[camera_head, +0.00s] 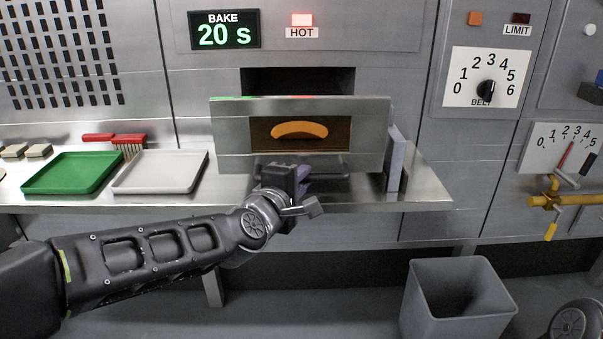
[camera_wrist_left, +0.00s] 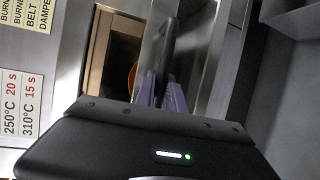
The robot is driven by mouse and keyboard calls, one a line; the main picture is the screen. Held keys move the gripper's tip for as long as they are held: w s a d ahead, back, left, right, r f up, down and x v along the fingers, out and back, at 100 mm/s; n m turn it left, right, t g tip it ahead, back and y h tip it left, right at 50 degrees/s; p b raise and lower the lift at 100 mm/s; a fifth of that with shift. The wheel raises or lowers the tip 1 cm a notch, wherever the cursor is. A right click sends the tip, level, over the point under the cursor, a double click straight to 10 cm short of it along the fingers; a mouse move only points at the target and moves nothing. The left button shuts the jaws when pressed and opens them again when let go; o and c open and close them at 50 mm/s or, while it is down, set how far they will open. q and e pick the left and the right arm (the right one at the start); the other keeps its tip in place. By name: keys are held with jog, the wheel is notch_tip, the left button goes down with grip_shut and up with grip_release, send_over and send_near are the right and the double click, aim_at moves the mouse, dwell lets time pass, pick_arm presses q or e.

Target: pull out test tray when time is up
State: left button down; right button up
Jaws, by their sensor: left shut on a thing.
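The test tray's steel front (camera_head: 230,140) stands in front of a dark oven opening (camera_head: 300,80). An orange curved piece (camera_head: 299,130) shows in its brown window. The tray handle (camera_head: 335,168) runs low across the front. My left gripper (camera_head: 300,176) is shut on the handle, and its purple fingers (camera_wrist_left: 162,92) close on the dark bar (camera_wrist_left: 168,45) in the left wrist view. The timer display (camera_head: 226,30) reads BAKE 20 s. The lamp (camera_head: 302,19) above HOT is lit pale red. My right gripper is out of view.
A bluish slab (camera_head: 395,158) stands right of the front. A grey bin (camera_head: 456,300) stands below. A card (camera_wrist_left: 18,105) reads 250°C 20 s, 310°C 15 s.

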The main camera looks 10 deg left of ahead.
pick_arm(q)
jog(key=shift+s+d+f, duration=0.1)
jog(key=shift+s, duration=0.2)
jog(key=c, duration=1.4)
grip_release()
jog(key=p+v, duration=0.1)
jog(key=v, duration=0.6)
jog(key=shift+s, duration=0.35)
